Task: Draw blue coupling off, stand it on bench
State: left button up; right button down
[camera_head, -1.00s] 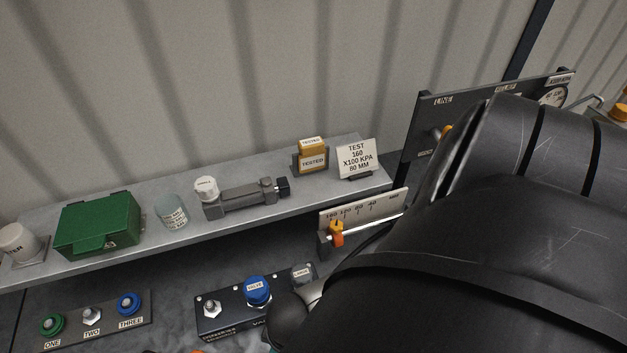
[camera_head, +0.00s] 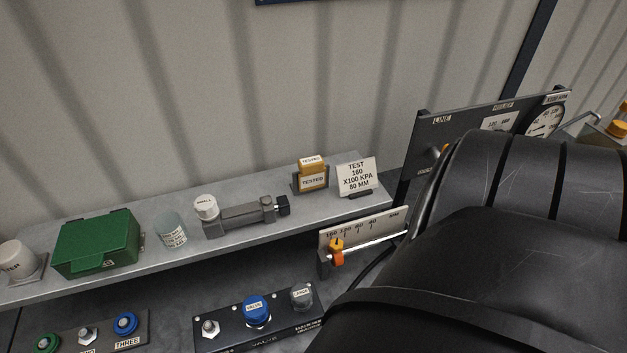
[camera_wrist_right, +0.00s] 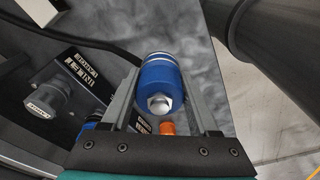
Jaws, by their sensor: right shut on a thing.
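The blue coupling (camera_wrist_right: 157,78) is a blue cylinder with pale bands and a bright metal nose, seen in the right wrist view. It sits between the two fingers of my right gripper (camera_wrist_right: 160,88), which is shut on it. It appears clear of the black valve block, with grey bench surface behind it. In the head view my right arm covers the right side, and the gripper and held coupling are hidden. My left gripper is in neither view.
A plate with coloured fittings (camera_head: 70,341) lies left. The shelf (camera_head: 130,273) holds a green box (camera_head: 97,243), jar (camera_head: 171,230) and clamp (camera_head: 240,213).

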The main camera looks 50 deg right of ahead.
jog(key=shift+f, duration=0.1)
jog(key=shift+f+b, duration=2.05)
jog(key=shift+f, duration=1.65)
jog(key=shift+f+b, duration=0.35)
jog(key=shift+f, duration=0.3)
jog(key=shift+c, duration=0.3)
grip_release()
jog(key=shift+r, duration=0.1)
jog(key=r+p, duration=0.1)
jog(key=r, duration=0.4)
jog(key=s+r+p, duration=0.1)
jog(key=r, duration=0.4)
jog(key=r+p, duration=0.1)
jog(key=r, duration=0.4)
jog(key=shift+s+d, duration=0.35)
